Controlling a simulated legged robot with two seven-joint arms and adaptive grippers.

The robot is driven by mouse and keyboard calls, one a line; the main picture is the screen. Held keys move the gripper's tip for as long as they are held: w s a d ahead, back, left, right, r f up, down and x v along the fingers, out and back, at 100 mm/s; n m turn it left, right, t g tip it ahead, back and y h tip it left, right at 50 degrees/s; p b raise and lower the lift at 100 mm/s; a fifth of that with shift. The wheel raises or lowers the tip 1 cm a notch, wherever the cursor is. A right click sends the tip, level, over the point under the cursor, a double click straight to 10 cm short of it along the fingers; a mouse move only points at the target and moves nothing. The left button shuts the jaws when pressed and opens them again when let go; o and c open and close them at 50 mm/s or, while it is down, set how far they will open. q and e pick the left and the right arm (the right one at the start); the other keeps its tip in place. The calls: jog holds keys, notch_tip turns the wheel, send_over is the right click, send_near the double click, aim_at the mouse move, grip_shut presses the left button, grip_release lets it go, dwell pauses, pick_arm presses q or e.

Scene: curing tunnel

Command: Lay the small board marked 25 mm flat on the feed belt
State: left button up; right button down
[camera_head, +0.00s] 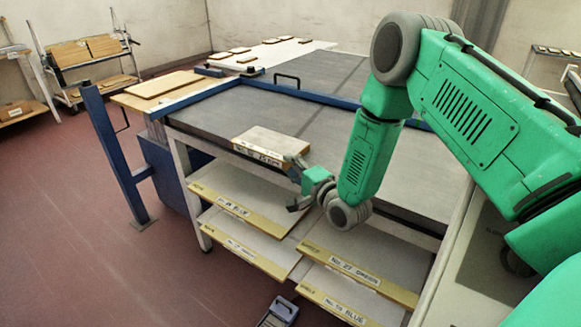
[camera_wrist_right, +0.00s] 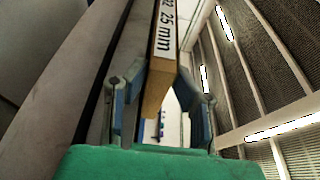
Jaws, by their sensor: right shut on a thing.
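The small board (camera_head: 272,141) is pale on top, with a white label along its front edge. In the right wrist view the label on the board (camera_wrist_right: 161,62) reads 25 mm. In the head view it appears roughly level at the near edge of the dark grey feed belt (camera_head: 215,117); I cannot tell whether its underside touches the belt. My right gripper (camera_head: 297,176) is shut on the board at its right front corner. In the right wrist view my right gripper's fingers (camera_wrist_right: 160,88) stand on either side of the board's end. My left gripper is not in view.
Below the belt are shelves (camera_head: 235,208) with yellow labelled edges. A blue rail (camera_head: 225,93) and a black handle (camera_head: 287,77) lie behind the board. A larger board (camera_head: 165,84) rests on the table at left. A blue post (camera_head: 113,150) stands at front left.

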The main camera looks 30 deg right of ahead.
jog(key=c, duration=1.4)
grip_release()
jog(key=shift+s+a+f, duration=0.1)
jog(key=shift+s+a, duration=0.05)
jog(key=shift+a, duration=0.05)
jog(key=shift+o, duration=0.4)
jog(key=shift+a+r, duration=0.3)
jog(key=shift+a, duration=0.45)
jog(key=shift+s+d+f, duration=0.1)
jog(key=shift+s+d, duration=0.1)
jog(key=shift+s, duration=0.05)
jog(key=s+d, duration=0.1)
jog(key=s, duration=1)
jog(key=shift+s+d, duration=0.2)
jog(key=shift+d, duration=0.1)
